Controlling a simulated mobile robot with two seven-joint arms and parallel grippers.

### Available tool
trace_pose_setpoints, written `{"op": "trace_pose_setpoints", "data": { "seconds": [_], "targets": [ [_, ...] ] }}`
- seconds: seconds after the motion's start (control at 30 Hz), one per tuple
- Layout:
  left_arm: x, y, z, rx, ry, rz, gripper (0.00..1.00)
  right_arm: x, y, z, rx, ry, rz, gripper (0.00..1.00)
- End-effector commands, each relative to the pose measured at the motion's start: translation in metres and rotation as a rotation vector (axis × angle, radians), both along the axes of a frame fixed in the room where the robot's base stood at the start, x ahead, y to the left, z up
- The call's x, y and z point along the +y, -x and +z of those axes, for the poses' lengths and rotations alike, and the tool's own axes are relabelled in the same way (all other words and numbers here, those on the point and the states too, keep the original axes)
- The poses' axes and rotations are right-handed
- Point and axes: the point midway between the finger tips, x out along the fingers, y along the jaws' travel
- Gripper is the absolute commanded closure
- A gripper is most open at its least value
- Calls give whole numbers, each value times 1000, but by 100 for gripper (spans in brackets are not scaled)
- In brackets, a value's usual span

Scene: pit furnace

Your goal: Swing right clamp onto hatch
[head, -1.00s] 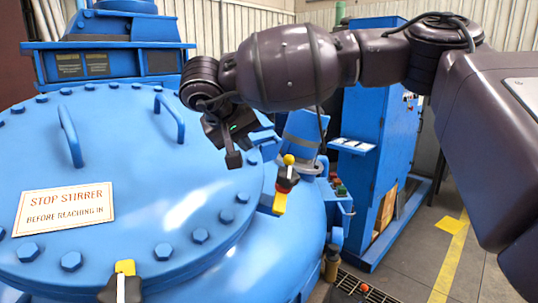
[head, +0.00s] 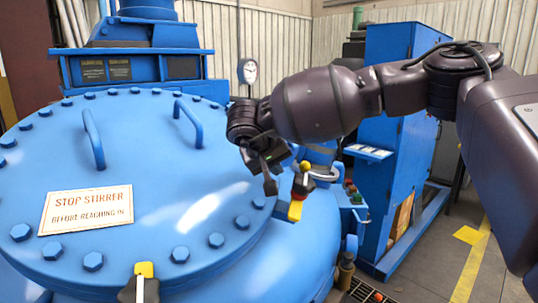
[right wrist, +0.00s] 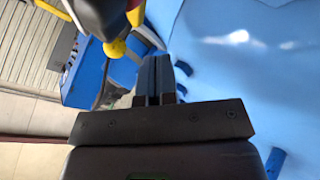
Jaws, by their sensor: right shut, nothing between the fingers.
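The hatch (head: 165,170) is a round blue lid with bolts around its rim and two handles on top. The right clamp (head: 296,208), black and yellow with a yellow ball knob (head: 305,167), stands at the hatch's right edge. My right gripper (head: 270,187) is shut and empty, pointing down just left of the clamp and apart from it in the picture. In the right wrist view its closed fingers (right wrist: 153,78) show just below the yellow knob (right wrist: 114,48); I cannot tell whether they touch. My left gripper is not in view.
Another clamp (head: 144,272) with a yellow top sits at the hatch's front edge. A sign (head: 87,209) lies on the lid. A blue cabinet (head: 375,190) stands behind my right arm. A gauge (head: 248,71) rises behind the hatch.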

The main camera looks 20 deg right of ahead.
Motion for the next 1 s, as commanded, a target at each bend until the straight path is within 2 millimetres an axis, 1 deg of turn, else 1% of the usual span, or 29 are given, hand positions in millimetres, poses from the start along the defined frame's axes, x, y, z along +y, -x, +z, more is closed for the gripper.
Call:
{"op": "trace_pose_setpoints", "data": {
  "seconds": [0.03, 0.1, 0.23, 0.4, 0.63, 0.87, 1.0],
  "targets": [
    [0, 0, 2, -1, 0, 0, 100, -5, -3, -6, 1, 1, -1, 100],
    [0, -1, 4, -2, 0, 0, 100, -13, -7, -12, 0, 0, -2, 100],
    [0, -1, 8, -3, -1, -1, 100, -31, -5, -8, -1, 0, -1, 100],
    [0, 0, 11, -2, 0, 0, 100, -44, -5, -8, -1, 0, 0, 100],
    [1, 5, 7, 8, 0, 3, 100, -48, -5, -8, 0, 0, 2, 100],
    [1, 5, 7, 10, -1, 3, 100, -48, -5, -8, -1, -1, 1, 100],
    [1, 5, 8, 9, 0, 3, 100, -44, -5, -8, 2, -5, -6, 100]
  ]
}}
